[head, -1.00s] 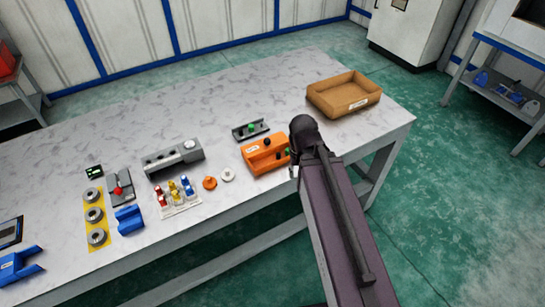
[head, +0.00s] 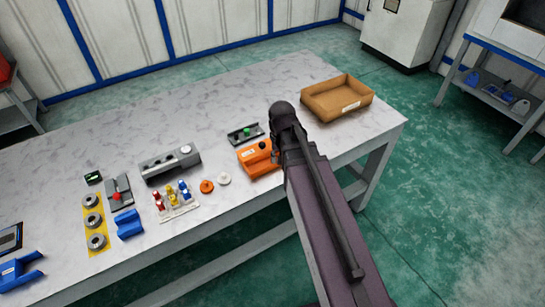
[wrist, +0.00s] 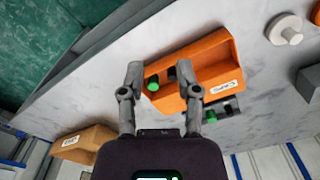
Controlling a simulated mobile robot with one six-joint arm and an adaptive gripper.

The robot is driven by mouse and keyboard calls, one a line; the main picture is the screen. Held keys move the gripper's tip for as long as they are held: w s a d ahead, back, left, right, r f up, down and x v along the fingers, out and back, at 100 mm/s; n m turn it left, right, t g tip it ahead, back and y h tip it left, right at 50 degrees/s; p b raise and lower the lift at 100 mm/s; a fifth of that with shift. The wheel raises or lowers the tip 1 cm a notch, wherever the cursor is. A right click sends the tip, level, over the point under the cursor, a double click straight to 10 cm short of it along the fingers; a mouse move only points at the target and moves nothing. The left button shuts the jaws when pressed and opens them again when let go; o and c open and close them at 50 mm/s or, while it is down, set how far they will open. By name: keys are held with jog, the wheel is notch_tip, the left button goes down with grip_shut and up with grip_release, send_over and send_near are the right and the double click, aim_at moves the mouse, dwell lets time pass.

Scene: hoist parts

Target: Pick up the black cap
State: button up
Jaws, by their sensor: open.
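Whether the fingers touch the block I cannot tell. In the head view my arm hides the block's right end.
Behind the block is a dark grey tray (head: 240,137) with a green cap (head: 247,131). A cardboard box (head: 318,108) stands at the back right. White (head: 223,179) and orange (head: 207,186) round parts lie left of the block. The table's middle back is clear.

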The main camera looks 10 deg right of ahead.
jog(key=w+r+m+p, duration=0.2)
jog(key=w+r+m, duration=0.1)
jog(key=w, duration=0.6)
jog(key=shift+w, duration=0.25)
notch_tip(320, 180, down, 8)
jog(key=b, duration=0.8)
jog(key=shift+f, duration=0.2)
jog(key=shift+f+b, duration=0.15)
jog(key=shift+b, duration=0.15)
notch_tip(320, 180, down, 5)
jog(key=b, duration=0.5)
jog(key=shift+w, duration=0.15)
dwell(0.4)
jog(key=c, duration=0.4)
